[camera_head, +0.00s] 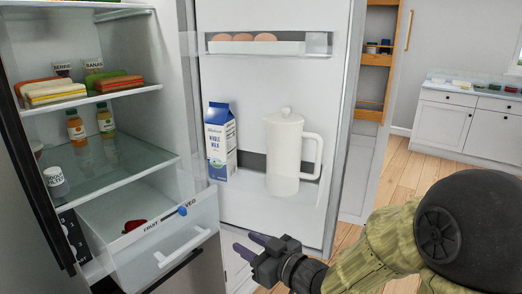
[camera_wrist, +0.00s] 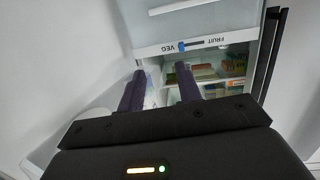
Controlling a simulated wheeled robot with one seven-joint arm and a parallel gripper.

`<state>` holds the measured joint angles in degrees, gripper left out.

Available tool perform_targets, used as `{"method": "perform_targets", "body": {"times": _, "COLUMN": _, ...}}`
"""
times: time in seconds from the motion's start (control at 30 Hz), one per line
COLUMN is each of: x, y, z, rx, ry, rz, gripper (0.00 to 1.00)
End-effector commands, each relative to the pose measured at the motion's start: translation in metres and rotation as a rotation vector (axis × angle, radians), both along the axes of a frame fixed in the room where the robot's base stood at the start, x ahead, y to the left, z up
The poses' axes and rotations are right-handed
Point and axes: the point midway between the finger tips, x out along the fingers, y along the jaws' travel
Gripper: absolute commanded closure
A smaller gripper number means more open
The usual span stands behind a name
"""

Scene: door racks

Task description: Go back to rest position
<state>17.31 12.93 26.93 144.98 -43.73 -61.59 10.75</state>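My gripper (camera_head: 254,247) is in front of the open fridge, just right of the pulled-out drawer (camera_head: 160,262), below the door's lower shelf. In the wrist view my gripper (camera_wrist: 162,82) has its two dark fingers apart with nothing between them. My arm comes in from the lower right. The drawer front also shows in the wrist view (camera_wrist: 215,18), with a blue slider (camera_wrist: 182,45) on the strip marked fruit and veg.
The fridge door (camera_head: 270,80) stands open, holding a milk carton (camera_head: 220,140), a white pitcher (camera_head: 285,155) and eggs (camera_head: 243,37). Sandwiches (camera_head: 54,93) and bottles (camera_head: 76,130) sit on the fridge shelves (camera_head: 120,166). Wooden floor (camera_head: 425,172) is clear at right.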

Motion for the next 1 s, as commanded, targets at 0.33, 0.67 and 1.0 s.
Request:
{"method": "perform_targets", "body": {"times": 0.33, "x": 0.011, "y": -0.091, "z": -0.07, "rx": -0.327, "ry": 0.331, "rz": -0.385, "gripper": 0.65}}
{"method": "perform_targets", "body": {"times": 0.67, "x": -0.048, "y": -0.165, "z": -0.114, "rx": -0.486, "ry": 0.763, "rz": -0.651, "gripper": 0.65}}
{"method": "perform_targets", "body": {"times": 1.0, "x": -0.113, "y": -0.183, "z": -0.127, "rx": -0.499, "ry": 1.109, "rz": -0.736, "gripper": 0.65}}
